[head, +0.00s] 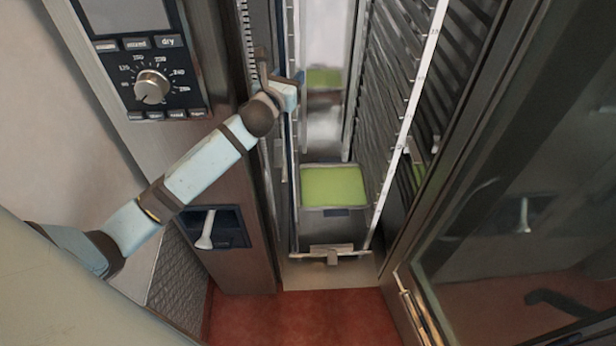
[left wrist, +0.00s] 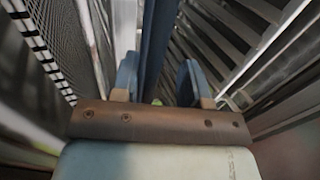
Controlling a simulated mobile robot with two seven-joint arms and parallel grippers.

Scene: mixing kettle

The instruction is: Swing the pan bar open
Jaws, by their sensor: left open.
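A tall oven stands open, with a wheeled rack inside. A slim blue-grey upright bar, which looks like the pan bar, runs between the fingers of my left gripper in the left wrist view (left wrist: 157,40). In the head view my left gripper (head: 292,88) is at the left front upright of the rack, high up. Its two blue fingers (left wrist: 160,82) are open, one on each side of the bar. I cannot tell whether either finger touches it. My arm hides part of the bar's surroundings. My right gripper is not in view.
The glass oven door (head: 520,200) stands open at the right. The control panel (head: 150,75) with its knob is at the left, above a white lever (head: 206,230). A green-topped pan (head: 333,186) sits low in the rack. Red floor (head: 300,318) is clear in front.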

